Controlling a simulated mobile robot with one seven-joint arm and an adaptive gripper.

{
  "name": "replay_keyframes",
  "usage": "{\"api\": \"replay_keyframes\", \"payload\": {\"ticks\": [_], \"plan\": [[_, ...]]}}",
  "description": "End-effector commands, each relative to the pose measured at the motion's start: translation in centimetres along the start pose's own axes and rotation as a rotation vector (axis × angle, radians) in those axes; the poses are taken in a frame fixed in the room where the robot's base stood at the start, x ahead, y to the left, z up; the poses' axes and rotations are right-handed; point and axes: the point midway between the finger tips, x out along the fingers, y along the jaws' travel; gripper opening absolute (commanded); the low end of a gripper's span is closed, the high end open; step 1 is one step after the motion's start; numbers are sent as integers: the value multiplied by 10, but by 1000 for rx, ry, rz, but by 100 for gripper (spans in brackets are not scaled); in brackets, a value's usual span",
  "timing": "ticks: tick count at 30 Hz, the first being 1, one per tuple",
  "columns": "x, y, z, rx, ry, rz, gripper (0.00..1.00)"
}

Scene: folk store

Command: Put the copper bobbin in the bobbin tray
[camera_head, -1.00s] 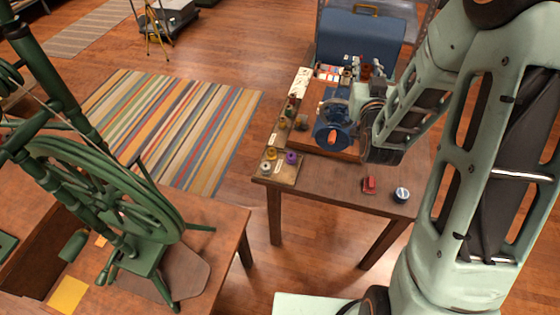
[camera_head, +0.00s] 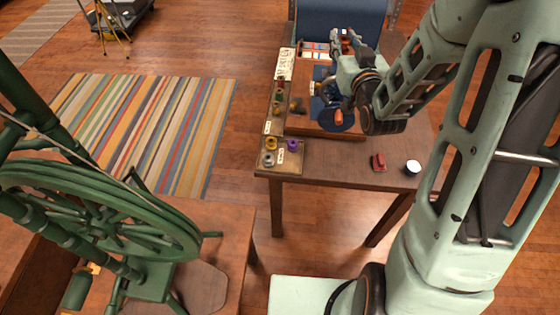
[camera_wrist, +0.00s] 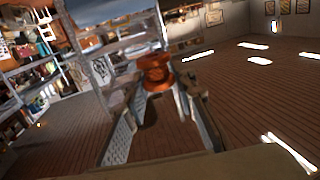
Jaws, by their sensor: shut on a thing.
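The copper bobbin (camera_wrist: 155,72) shows in the wrist view between my fingertips, with its flanged top clear of the floor behind it. My gripper (camera_wrist: 156,82) is shut on it. In the head view my gripper (camera_head: 348,44) is over the far part of the table, and the bobbin there is small and partly hidden by the fingers. The bobbin tray (camera_head: 297,165) appears to be the flat board at the table's near left corner. It bears a yellow, a purple and a grey bobbin, with labels. My gripper is well apart from it, farther back and to the right.
A blue device with an orange part (camera_head: 338,117) stands mid-table below my arm. A red item (camera_head: 378,162) and a white-topped round item (camera_head: 412,167) lie at the near right. A blue case (camera_head: 335,22) stands behind. A green spinning wheel (camera_head: 100,215) is left.

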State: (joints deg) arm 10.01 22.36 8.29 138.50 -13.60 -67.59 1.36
Motion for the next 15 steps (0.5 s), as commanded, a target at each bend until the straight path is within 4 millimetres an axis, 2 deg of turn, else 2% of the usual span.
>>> {"api": "replay_keyframes", "payload": {"ticks": [1, 8, 15], "plan": [[3, -6, 22, -3, 3, -40, 2], [6, -42, 63, -13, 2, -237, 2], [-3, -75, 113, -22, 2, -443, 2]]}}
